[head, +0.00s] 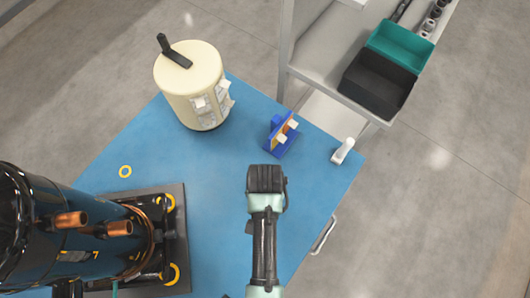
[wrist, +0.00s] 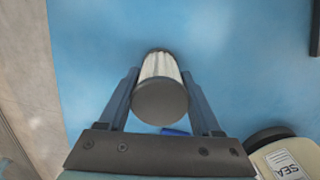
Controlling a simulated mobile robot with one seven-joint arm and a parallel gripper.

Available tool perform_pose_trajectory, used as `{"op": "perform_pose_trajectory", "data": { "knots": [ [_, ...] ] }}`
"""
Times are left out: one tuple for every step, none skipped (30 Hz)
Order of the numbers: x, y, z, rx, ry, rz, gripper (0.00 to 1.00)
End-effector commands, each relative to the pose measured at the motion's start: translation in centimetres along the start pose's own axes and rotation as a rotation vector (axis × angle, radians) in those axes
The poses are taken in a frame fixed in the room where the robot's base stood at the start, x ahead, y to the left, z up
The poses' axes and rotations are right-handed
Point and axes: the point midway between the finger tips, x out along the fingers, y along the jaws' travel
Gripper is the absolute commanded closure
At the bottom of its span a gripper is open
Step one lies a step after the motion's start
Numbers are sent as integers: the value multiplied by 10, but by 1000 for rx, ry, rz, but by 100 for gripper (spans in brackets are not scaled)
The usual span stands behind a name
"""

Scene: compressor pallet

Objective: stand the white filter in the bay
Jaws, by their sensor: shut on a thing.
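The white filter (wrist: 158,68) is a pleated white cylinder with a dark round end cap, seen in the wrist view. My gripper (wrist: 160,78) is shut on it, one blue-grey finger on each side. The cap faces the camera, and the far end of the filter is hidden. In the head view my gripper (head: 266,180) is over the blue table top, and its black body hides the filter. I cannot tell for sure which place is the bay. A small blue stand (head: 281,134) with an orange-edged plate and white blocks is just beyond my gripper.
A cream canister (head: 190,88) with white labels stands at the table's far corner. A dark compressor (head: 75,232) with copper fittings stands on a black base at left. A white piece (head: 343,151) lies near the right corner. A shelf (head: 330,50) holds green and black bins.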

Motion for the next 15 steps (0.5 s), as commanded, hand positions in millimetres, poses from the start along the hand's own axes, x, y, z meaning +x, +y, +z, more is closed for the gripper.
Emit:
{"op": "perform_pose_trajectory", "data": {
  "knots": [
    [0,0,-1,0,2,-1,92],
    [0,0,-1,0,2,-1,92],
    [0,0,-1,0,2,-1,92],
    [0,0,-1,0,2,-1,92],
    [0,0,-1,0,2,-1,92],
    [0,0,-1,0,2,-1,92],
    [0,0,-1,0,2,-1,92],
    [1,0,-1,0,2,-1,92],
    [2,0,-1,0,2,-1,92],
    [4,0,-1,0,2,-1,92],
    [3,0,-1,0,2,-1,31],
    [3,0,-1,0,2,-1,24],
    [3,0,-1,0,2,-1,18],
    [3,0,0,0,2,-1,13],
    [3,0,0,0,1,-1,6]
  ]
}}
